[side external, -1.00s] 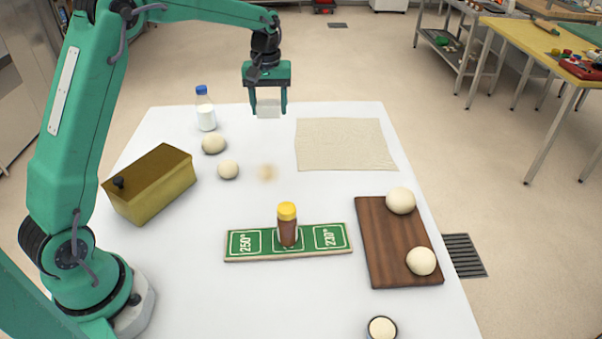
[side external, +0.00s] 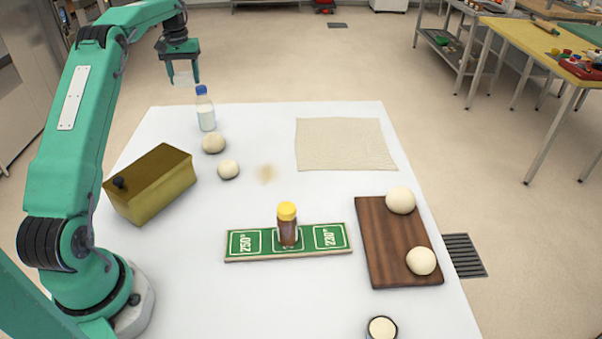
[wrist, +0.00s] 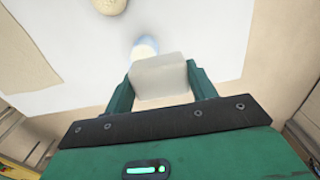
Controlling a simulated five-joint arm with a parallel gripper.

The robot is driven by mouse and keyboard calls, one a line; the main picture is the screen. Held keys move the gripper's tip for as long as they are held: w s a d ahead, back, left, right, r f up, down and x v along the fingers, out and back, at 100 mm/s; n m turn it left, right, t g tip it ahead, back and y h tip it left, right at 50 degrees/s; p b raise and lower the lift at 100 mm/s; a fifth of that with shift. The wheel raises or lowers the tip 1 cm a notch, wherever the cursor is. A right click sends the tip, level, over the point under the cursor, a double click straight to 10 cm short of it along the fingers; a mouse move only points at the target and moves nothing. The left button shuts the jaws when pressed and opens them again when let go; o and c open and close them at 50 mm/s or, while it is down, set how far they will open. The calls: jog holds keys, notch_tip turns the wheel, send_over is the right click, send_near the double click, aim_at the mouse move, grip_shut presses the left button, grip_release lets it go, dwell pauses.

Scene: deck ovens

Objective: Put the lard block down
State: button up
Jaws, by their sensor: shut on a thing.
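My gripper (side external: 183,80) is up in the air at the back left, by the far edge of the table. It is shut on the lard block (wrist: 160,77), a pale whitish block. In the side external view the lard block (side external: 182,79) shows faintly between the fingers, above and left of the milk bottle (side external: 206,110). In the wrist view the block fills the space between both fingers, and the bottle (wrist: 144,45) is just beyond it, partly hidden.
A small cup (side external: 381,328) stands at the front.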

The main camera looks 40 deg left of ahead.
send_over(173, 129)
jog(key=f, duration=0.1)
jog(key=shift+w+a+f, duration=0.1)
jog(key=shift+w+f, duration=0.05)
jog(key=shift+f, duration=7.4)
jog(key=shift+f, duration=0.1)
jog(key=o, duration=1)
notch_tip(173, 129, up, 12)
jog(key=shift+r, duration=0.15)
